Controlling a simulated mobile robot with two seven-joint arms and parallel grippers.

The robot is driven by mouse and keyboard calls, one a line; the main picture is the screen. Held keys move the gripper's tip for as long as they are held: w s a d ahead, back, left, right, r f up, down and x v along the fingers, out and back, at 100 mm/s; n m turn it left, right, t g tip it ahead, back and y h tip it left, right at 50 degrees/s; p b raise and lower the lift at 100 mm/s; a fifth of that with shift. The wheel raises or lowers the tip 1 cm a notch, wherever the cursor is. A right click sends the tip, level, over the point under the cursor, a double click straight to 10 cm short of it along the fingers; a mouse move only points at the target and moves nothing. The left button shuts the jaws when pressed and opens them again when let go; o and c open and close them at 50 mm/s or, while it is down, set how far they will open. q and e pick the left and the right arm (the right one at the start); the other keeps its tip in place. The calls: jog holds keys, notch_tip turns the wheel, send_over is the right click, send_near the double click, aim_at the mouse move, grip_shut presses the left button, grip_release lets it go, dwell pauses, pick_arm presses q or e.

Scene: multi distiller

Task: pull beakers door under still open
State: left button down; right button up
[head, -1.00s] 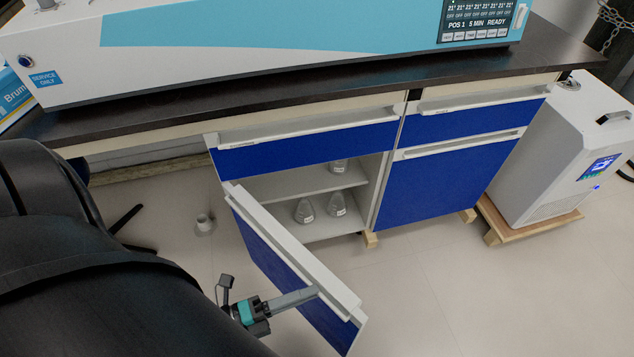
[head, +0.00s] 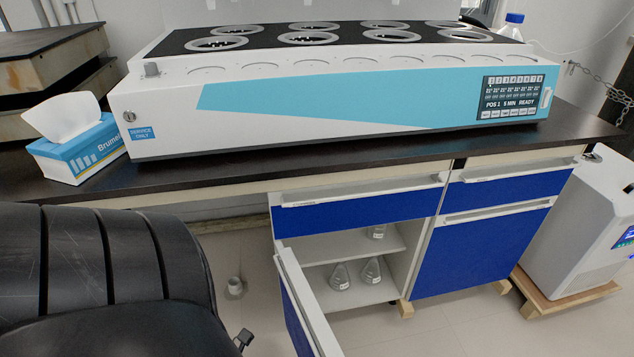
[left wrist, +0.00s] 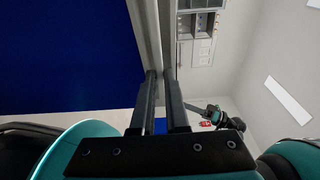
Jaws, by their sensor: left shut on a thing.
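The blue cabinet door with a pale top edge and handle (head: 308,305) stands swung open under the still. It runs out of the bottom of the head view. Behind it, glass beakers or flasks (head: 371,270) stand on the cabinet shelves. In the left wrist view my left gripper (left wrist: 161,76) is shut on the pale door handle (left wrist: 152,35), beside the blue door face (left wrist: 65,55). In the head view its fingers are out of frame. A small dark and teal arm, seemingly my right one with its gripper (left wrist: 190,107), shows far off; its jaws are unclear.
The still (head: 330,105) stands on the dark bench (head: 225,174), with a tissue box (head: 75,150) at its left. A blue drawer (head: 355,210) and another cabinet door (head: 475,255) are shut. A white unit (head: 580,230) stands at right. Floor is clear in front.

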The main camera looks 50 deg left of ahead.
pick_arm(q)
jog(key=c, duration=1.2)
grip_release()
jog(key=b+v, duration=0.1)
jog(key=v, duration=1.4)
jog(key=shift+a, duration=0.15)
pick_arm(e)
jog(key=shift+w+a+f+n+t+y, duration=0.15)
jog(key=shift+w+a+f+t+y, duration=0.15)
jog(key=shift+w+a+t, duration=0.45)
jog(key=shift+w+a+f+n+t+y, duration=0.15)
jog(key=shift+w+a+t+y, duration=0.35)
jog(key=shift+w+a, duration=0.4)
jog(key=shift+s, duration=0.1)
